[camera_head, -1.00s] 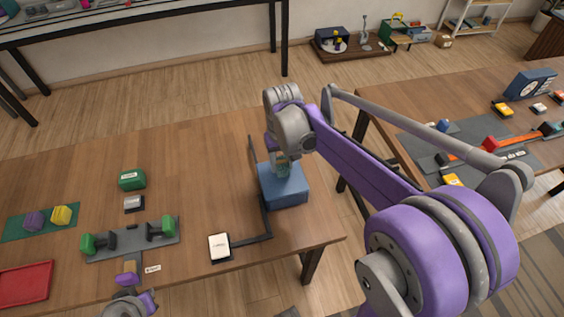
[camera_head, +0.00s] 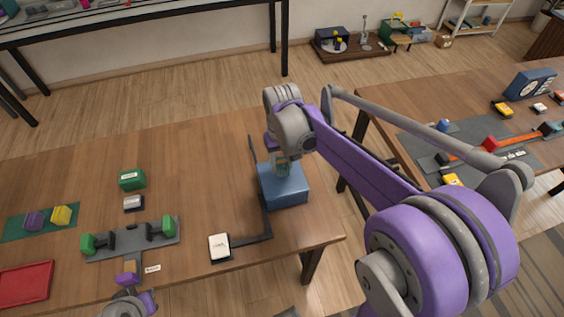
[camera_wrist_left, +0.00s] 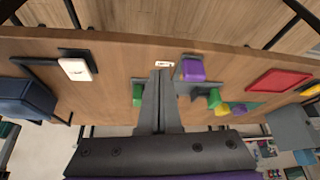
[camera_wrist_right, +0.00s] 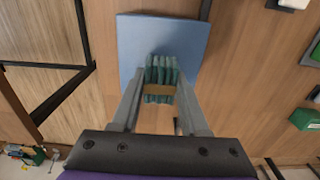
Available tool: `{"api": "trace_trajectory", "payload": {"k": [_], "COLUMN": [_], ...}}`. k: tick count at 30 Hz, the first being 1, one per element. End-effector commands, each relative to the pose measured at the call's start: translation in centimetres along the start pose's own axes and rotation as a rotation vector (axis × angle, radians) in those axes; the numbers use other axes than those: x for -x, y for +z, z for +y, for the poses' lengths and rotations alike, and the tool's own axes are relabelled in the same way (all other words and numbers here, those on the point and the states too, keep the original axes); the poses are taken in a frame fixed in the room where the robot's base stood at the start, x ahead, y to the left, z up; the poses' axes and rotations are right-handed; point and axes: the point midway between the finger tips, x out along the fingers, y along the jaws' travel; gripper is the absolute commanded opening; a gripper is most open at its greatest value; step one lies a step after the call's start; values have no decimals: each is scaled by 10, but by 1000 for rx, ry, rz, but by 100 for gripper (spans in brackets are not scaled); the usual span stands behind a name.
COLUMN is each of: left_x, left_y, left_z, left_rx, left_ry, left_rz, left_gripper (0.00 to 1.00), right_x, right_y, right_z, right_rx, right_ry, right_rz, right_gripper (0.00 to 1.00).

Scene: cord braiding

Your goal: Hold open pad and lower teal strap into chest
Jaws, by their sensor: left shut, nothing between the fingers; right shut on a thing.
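The blue chest (camera_head: 288,194) stands at the right end of the table. Its top shows as a flat, light blue panel in the right wrist view (camera_wrist_right: 135,35), with no opening visible. My right gripper (camera_wrist_right: 160,70) is shut on the bundled teal strap (camera_wrist_right: 153,98), which has a tan band, and holds it over the chest. The strap shows partly in the head view (camera_head: 281,164). The white pad (camera_head: 219,246) sits on a dark base left of the chest. My left gripper (camera_wrist_left: 160,75) is shut and empty near the table's front edge, apart from the pad (camera_wrist_left: 75,69).
Black bars (camera_head: 266,222) run along the table by the pad and chest. A grey tray with green-ended holders (camera_head: 131,241), a purple block (camera_wrist_left: 193,70), a green box (camera_head: 132,179) and a red tray (camera_head: 25,283) lie to the left.

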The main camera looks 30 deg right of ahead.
Motion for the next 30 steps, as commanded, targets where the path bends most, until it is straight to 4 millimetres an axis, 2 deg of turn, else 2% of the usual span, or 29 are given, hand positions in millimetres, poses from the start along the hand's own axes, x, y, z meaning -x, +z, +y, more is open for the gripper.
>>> {"api": "trace_trajectory", "payload": {"k": [23,26,30], "left_x": [0,1,1], "left_y": [-2,-8,-26], "left_z": [2,10,35], "left_rx": [-3,-14,-49], "left_ry": [3,16,46], "left_rz": [-6,-30,-107], "left_gripper": [0,0,0], "right_x": [0,0,0], "right_y": [0,0,0], "right_z": [0,0,0], "right_rx": [0,0,0], "right_ry": [0,0,0], "right_rz": [0,0,0], "right_gripper": [0,0,0]}}
